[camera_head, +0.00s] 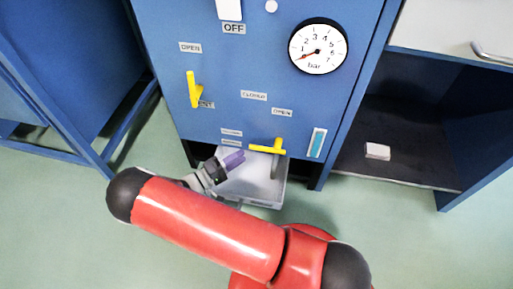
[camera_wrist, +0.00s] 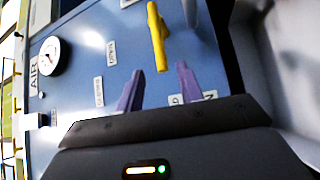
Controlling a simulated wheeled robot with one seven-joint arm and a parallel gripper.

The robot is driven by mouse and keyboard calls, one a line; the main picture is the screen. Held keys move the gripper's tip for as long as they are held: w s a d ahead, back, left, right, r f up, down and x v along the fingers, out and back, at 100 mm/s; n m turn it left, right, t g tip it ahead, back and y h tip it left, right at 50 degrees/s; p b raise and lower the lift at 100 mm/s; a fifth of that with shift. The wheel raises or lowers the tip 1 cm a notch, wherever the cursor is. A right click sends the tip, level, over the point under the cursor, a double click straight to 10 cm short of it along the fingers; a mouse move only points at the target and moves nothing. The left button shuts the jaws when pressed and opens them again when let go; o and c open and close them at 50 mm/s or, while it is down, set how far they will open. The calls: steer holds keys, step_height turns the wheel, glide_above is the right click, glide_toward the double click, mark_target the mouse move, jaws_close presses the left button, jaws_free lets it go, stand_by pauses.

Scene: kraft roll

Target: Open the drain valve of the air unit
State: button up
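The blue air unit (camera_head: 225,70) carries two yellow levers. The lower lever (camera_head: 267,149) lies about level on the panel's lower edge, its long end toward the left. Which lever is the drain valve I cannot read from the labels. The upper left lever (camera_head: 193,90) hangs roughly upright between two labels. In the wrist view a yellow lever (camera_wrist: 157,35), apparently the lower one, stands beyond my fingertips. My gripper (camera_head: 233,160) is just below and left of the lower lever. In the wrist view its purple fingers (camera_wrist: 159,68) are apart with nothing held between them.
A grey tray (camera_head: 240,188) sits on the floor below the lower lever. A pressure gauge (camera_head: 318,46) reads low, and a switch (camera_head: 229,9) is marked OFF. A small sight strip (camera_head: 316,143) is right of the lower lever. A shelf with a white block (camera_head: 377,151) is at right.

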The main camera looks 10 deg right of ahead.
mark_target(257, 146)
steer(key=shift+x, duration=3.8)
steer(key=shift+w, duration=0.1)
jaws_close()
